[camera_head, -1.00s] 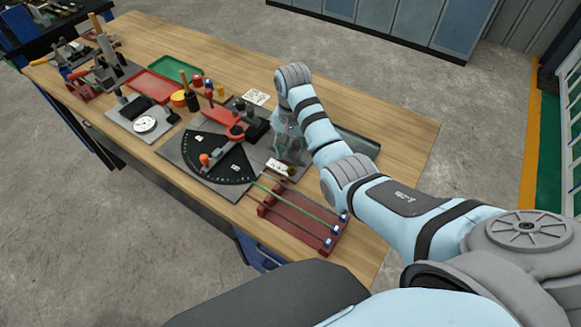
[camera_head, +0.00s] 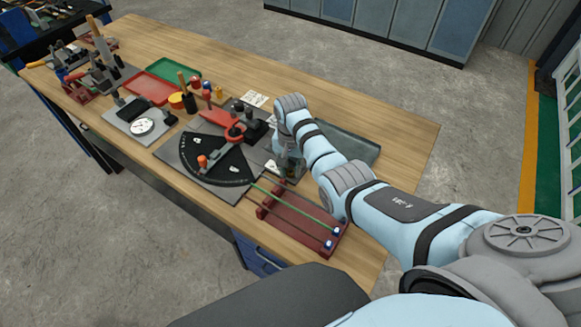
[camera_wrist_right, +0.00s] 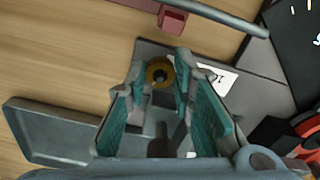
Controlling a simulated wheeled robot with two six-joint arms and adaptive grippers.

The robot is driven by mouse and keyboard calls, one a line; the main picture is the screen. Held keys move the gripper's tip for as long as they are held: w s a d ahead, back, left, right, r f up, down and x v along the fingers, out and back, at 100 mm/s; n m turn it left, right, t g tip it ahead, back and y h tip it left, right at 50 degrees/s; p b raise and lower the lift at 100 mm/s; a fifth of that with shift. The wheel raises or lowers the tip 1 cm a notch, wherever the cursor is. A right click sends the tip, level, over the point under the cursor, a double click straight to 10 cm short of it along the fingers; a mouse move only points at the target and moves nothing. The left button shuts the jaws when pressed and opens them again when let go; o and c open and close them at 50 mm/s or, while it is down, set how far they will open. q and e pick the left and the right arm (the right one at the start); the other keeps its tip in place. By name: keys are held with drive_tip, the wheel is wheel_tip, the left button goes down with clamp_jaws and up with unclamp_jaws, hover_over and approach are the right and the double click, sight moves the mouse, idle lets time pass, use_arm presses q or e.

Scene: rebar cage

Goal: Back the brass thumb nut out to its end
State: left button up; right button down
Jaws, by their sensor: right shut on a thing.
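The brass thumb nut (camera_wrist_right: 160,72) shows as a round brass ring with a dark centre, between my right fingertips in the right wrist view. My right gripper (camera_wrist_right: 160,76), with teal-lined fingers, is shut on it. In the head view the right gripper (camera_head: 288,166) is low over the bench, beside the black fan-shaped plate, and mostly hidden by my own wrist. The nut cannot be made out there. A grey base plate (camera_wrist_right: 150,50) and a dark post lie below the fingers. My left gripper is not in view.
A dark red rack (camera_head: 300,222) with thin rods stands at the near edge. A grey tray (camera_head: 345,143) lies right of the gripper. The black fan plate (camera_head: 222,168) with its red-handled arm is at the left. Bare bench shows at the far right.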

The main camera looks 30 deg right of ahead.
sight(291, 171)
drive_tip(key=shift+s+r+n+p, duration=0.1)
drive_tip(key=shift+r+n+p, duration=0.2)
drive_tip(key=shift+n+p, duration=0.85)
drive_tip(key=shift+f+n+p, duration=0.1)
drive_tip(key=shift+n+p, duration=0.2)
drive_tip(key=shift+n, duration=0.45)
drive_tip(key=shift+d+f+n, duration=0.1)
drive_tip(key=shift+f+n, duration=0.05)
drive_tip(key=shift+n, duration=0.25)
drive_tip(key=shift+w+f, duration=0.1)
drive_tip(key=shift+w, duration=0.1)
drive_tip(key=c, duration=1.4)
unclamp_jaws()
wheel_tip(291, 171, up, 12)
